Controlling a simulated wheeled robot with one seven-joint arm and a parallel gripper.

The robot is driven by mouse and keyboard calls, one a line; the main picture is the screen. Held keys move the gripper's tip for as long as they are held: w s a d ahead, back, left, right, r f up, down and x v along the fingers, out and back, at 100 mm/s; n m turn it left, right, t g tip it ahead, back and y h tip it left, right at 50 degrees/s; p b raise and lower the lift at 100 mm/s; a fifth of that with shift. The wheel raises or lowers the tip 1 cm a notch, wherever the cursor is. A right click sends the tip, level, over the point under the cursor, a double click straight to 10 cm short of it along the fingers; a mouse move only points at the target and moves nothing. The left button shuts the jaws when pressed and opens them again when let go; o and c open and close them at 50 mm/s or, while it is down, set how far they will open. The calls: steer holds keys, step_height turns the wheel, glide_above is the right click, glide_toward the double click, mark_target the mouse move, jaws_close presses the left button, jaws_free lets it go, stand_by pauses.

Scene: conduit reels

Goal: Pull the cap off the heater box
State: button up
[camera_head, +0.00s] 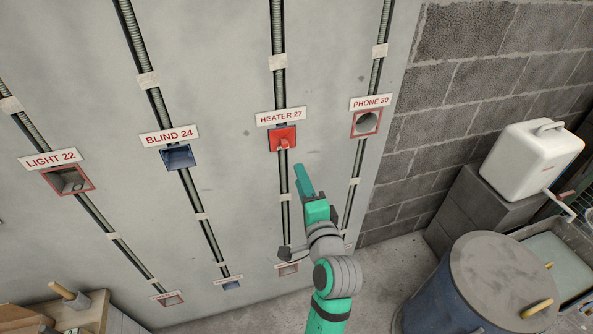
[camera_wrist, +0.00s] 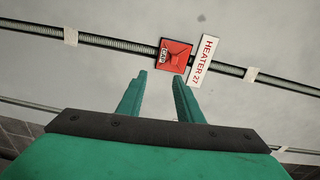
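The heater box on the wall, under the label HEATER 27 (camera_head: 281,117), is covered by a red cap (camera_head: 282,139) with a small knob at its lower middle. In the wrist view the red cap (camera_wrist: 175,55) lies just beyond the fingertips, with the label (camera_wrist: 204,60) to its right. My gripper (camera_head: 302,180) is below the cap and slightly to its right, apart from it. In the wrist view its two green fingers (camera_wrist: 158,84) stand apart with nothing between them, so it is open and empty.
Other wall boxes are LIGHT 22 (camera_head: 68,180), BLIND 24 (camera_head: 178,156) with a blue cover, and PHONE 30 (camera_head: 366,122), open. Conduits run along the wall. A lidded barrel (camera_head: 500,285) and a white crank box (camera_head: 531,160) stand at right. A wooden bench (camera_head: 85,312) is lower left.

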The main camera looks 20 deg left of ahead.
mark_target(285, 146)
steer(key=shift+y, duration=0.4)
steer(key=shift+w+a+r, duration=0.45)
steer(key=shift+w+a, duration=0.65)
steer(key=shift+w, duration=0.25)
steer(key=shift+w+a+r, duration=0.4)
steer(key=shift+w+a, duration=0.7)
steer(key=shift+w, duration=0.2)
steer(key=shift+w+a+r, duration=0.45)
steer(key=shift+w+a, duration=0.65)
steer(key=shift+w, duration=0.25)
jaws_close()
steer(key=shift+v, duration=1.1)
steer(key=shift+v, duration=2.35)
